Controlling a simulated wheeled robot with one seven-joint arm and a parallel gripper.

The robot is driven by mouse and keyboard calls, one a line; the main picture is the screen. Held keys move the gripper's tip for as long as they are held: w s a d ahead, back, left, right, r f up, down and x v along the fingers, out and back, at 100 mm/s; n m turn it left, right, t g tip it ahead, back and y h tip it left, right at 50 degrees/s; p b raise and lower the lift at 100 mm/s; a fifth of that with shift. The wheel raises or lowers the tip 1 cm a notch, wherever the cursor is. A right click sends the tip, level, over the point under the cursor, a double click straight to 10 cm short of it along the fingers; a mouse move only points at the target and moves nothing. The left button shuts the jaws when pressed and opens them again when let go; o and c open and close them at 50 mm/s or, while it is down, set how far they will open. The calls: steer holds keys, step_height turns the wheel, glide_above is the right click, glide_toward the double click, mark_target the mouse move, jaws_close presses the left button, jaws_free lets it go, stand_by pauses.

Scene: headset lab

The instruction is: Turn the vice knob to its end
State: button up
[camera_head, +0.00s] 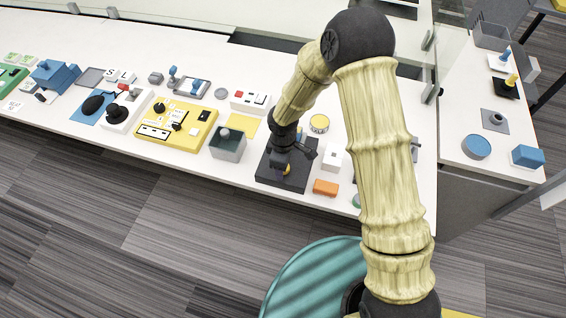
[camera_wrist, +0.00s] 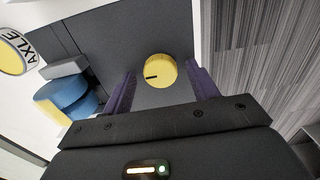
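The yellow round knob (camera_wrist: 158,70) with a black pointer line shows in the wrist view, between the two purple fingers of my gripper (camera_wrist: 162,78). The pointer is toward the left. The fingers stand apart, with a clear gap on the right and a narrow one on the left. The knob sits over a dark base plate (camera_wrist: 110,35). In the head view a bit of the yellow knob (camera_head: 286,170) shows below my gripper (camera_head: 281,160), over the dark base plate (camera_head: 268,178). My gripper hides much of it. I cannot tell the knob's height relative to the fingertips.
A blue rounded part (camera_wrist: 66,95) and a grey block (camera_wrist: 64,67) are left of the fingers. A round yellow "AXLE" label (camera_wrist: 12,55) lies beyond. In the head view a grey box (camera_head: 228,145), orange block (camera_head: 326,188) and white switch box (camera_head: 333,157) stand nearby.

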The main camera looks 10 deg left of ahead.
step_height(320, 180, up, 17)
steer(key=shift+r, duration=0.15)
stand_by(0.7)
stand_by(0.3)
steer(key=s+d+r+m+t+p, duration=0.1)
steer(key=s+d+r+m, duration=0.1)
steer(key=d+m, duration=0.3)
steer(key=s+d+r+m+p, duration=0.1)
steer(key=d+m, duration=0.5)
steer(key=d, duration=0.6)
steer(key=s+d+r+m+t+p, duration=0.1)
steer(key=s+d+r+m, duration=0.2)
steer(key=s+d+m, duration=0.2)
steer(key=d+m, duration=0.1)
steer(key=d, duration=0.2)
steer(key=shift+d+r+t, duration=0.3)
steer(key=shift+d, duration=0.1)
